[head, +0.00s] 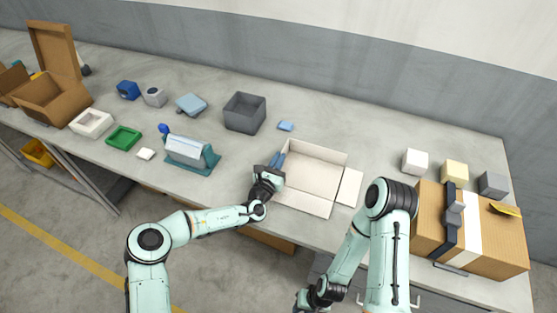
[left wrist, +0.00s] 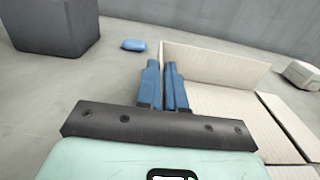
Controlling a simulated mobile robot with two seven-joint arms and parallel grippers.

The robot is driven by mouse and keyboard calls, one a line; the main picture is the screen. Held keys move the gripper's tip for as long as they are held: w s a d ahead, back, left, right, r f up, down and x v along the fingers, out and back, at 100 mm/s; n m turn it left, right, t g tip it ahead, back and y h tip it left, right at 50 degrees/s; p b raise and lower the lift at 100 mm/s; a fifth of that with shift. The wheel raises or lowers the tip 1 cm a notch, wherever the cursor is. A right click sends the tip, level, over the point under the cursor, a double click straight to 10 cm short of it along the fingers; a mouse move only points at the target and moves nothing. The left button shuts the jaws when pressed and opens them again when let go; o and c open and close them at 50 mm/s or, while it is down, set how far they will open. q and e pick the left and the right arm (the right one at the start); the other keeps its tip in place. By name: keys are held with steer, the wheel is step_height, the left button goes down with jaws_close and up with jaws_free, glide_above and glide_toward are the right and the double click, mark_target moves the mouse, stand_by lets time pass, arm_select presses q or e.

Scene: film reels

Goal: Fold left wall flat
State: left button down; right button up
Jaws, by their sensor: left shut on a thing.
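The open cream box (head: 313,172) lies on the table, with its back wall (head: 318,151) upright. Its right panel (head: 350,186) lies out flat, and the front panel (head: 305,201) also looks folded outward. My left gripper (head: 277,163) is at the box's left edge; in the left wrist view its blue fingers (left wrist: 162,82) are nearly together, shut on the thin left wall, which they mostly hide. The back wall (left wrist: 215,66) shows just beyond the fingertips. My right gripper (head: 308,298) hangs low at the bottom edge, away from the box, its fingers not clear.
A dark grey bin (head: 244,113) and a small blue block (head: 286,126) stand behind and left of the box. A teal stand (head: 190,155) is further left. A taped cardboard carton (head: 428,220) and small cubes (head: 415,161) are at right.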

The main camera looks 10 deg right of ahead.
arm_select(q)
steer(key=shift+a, duration=0.1)
arm_select(e)
steer(key=shift+w+r, duration=0.1)
arm_select(q)
steer(key=n, duration=0.1)
steer(key=w+a+n, duration=0.1)
steer(key=shift+n+p, duration=0.3)
steer(key=shift+n, duration=0.1)
steer(key=shift+w+a+f+n, duration=0.2)
steer(key=shift+a+n, duration=0.2)
steer(key=shift+n, duration=0.6)
steer(key=shift+w+a+f+n, duration=0.2)
steer(key=shift+a+n, duration=0.15)
steer(key=shift+n, duration=0.65)
arm_select(e)
steer(key=shift+w+r, duration=0.5)
steer(key=shift+w, duration=0.05)
arm_select(q)
steer(key=c, duration=1.3)
jaws_free()
steer(key=shift+s+a+f, duration=0.1)
arm_select(e)
steer(key=shift+s, duration=0.1)
